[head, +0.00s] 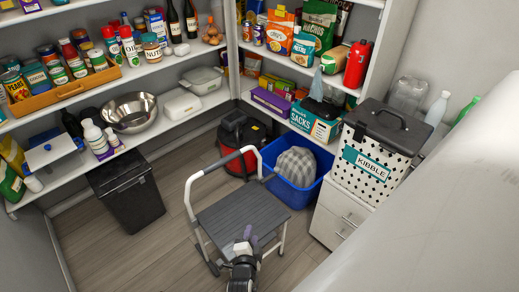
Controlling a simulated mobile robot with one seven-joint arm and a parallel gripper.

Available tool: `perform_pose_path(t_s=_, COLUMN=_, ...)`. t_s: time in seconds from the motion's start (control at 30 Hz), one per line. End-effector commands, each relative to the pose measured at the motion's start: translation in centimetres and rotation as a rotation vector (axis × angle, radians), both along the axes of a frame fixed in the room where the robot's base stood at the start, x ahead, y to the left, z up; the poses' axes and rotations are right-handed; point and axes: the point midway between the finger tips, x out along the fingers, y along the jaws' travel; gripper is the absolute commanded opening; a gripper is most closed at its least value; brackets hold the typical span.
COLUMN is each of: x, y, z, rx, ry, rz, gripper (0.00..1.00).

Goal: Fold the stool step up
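The step stool (238,215) stands on the wood floor in the middle of the head view. It has a flat dark grey step and a pale tube frame. The step lies roughly level, folded down. My gripper (245,236) is at the front edge of the step, near its middle, and hides part of that edge. Whether it touches the step is unclear. Its fingers are small and seen from behind, so I cannot tell whether they are open or shut.
A red and black vacuum (242,138) and a blue bin (291,178) stand behind the stool. A white drawer unit (335,222) with a kibble box (376,157) is at right. A black bin (127,190) is at left. Floor left of the stool is clear.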

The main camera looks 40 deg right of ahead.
Motion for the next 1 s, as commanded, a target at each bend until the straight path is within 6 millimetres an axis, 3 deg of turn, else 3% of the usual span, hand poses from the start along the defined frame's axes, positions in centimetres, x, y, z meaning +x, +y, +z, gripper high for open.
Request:
perform_pose_path(t_s=0.03, x=-1.4, y=-0.3, z=-1.0, rx=0.027, ry=0.008, rz=-0.032, gripper=0.36)
perform_pose_path(t_s=0.1, x=-2.2, y=-0.5, z=-1.8, rx=0.047, ry=0.013, rz=-0.055, gripper=0.36)
perform_pose_path(t_s=0.2, x=-2.1, y=-1.0, z=-2.5, rx=0.054, ry=0.013, rz=-0.062, gripper=0.36)
perform_pose_path(t_s=0.73, x=4.1, y=-8.0, z=-5.8, rx=0.049, ry=0.011, rz=-0.059, gripper=0.36)
perform_pose_path(t_s=1.0, x=5.9, y=-10.0, z=-6.8, rx=0.051, ry=0.011, rz=-0.059, gripper=0.36)
